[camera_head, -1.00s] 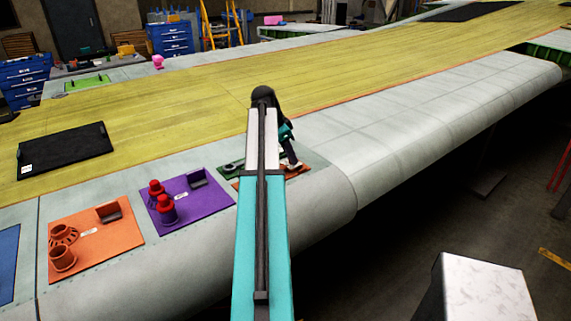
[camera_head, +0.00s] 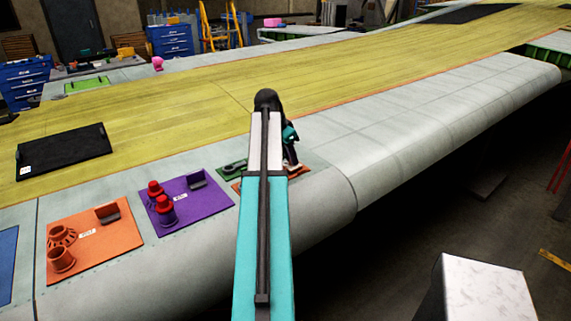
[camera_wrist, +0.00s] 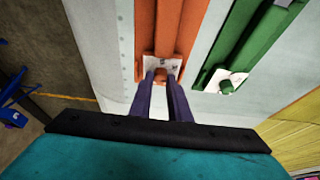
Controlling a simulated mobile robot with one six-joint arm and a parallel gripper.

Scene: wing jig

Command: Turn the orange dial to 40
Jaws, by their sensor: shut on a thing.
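The orange dial (camera_wrist: 162,74) is a small knob on a white marked plate at the near end of an orange channel in the wrist view. My gripper (camera_wrist: 166,84) has its two dark fingers on either side of the knob, shut on it. The marks are too small to read, so the setting cannot be told. In the head view my arm hides the dial; only part of its orange panel (camera_head: 303,169) shows beside the arm.
A green channel with a green knob (camera_wrist: 227,87) lies just right of the orange one. In the head view, a purple panel (camera_head: 203,213) with red knobs and another orange panel (camera_head: 118,236) lie to the left. The wing's edge drops off in front.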

